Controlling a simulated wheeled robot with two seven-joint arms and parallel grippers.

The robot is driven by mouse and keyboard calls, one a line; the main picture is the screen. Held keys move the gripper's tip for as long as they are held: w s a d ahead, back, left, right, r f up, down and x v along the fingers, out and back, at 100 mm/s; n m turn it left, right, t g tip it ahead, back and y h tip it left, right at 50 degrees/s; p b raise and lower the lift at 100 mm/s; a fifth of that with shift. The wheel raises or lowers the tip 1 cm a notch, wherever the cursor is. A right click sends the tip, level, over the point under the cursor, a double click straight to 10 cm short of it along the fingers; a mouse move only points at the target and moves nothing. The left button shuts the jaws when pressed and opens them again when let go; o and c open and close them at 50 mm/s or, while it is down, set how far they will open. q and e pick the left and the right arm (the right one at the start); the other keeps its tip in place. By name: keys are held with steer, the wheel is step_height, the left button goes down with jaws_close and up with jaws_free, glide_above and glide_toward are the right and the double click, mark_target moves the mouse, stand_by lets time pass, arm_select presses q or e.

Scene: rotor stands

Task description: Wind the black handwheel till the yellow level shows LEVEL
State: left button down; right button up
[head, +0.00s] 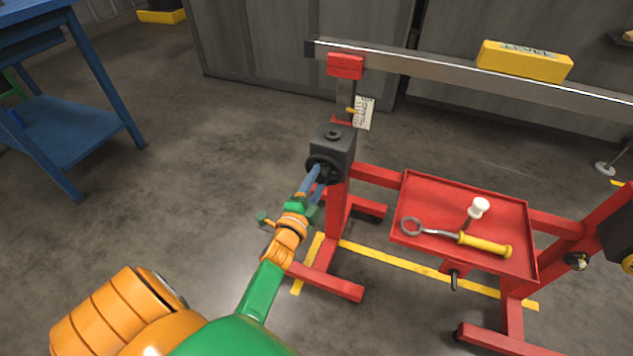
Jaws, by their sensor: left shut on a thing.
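The black handwheel (324,165) is on the front of a dark gearbox (337,143) on the left red stand. My left gripper (314,183) reaches up to it from below. Its blue fingers are shut on the handwheel and hide part of it. The yellow level (524,61) lies on top of the long grey beam (430,68), right of the left stand. Its top marking is too small to read surely. The beam rests in the red block (345,66) and slants down to the right in the picture. My right gripper is not in view.
A red tray (415,190) between the stands holds a yellow-handled wrench (485,245) and a white-headed mallet (478,208). A paper tag (364,113) hangs beside the left post. A blue bench (70,125) stands at left. The floor between bench and stand is clear.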

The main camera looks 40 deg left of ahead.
arm_select(q)
steer(key=shift+f, duration=0.15)
stand_by(0.3)
steer(key=shift+c, duration=1.5)
jaws_free()
steer(key=p+v, duration=0.1)
steer(key=v, duration=0.6)
steer(key=shift+s, duration=0.1)
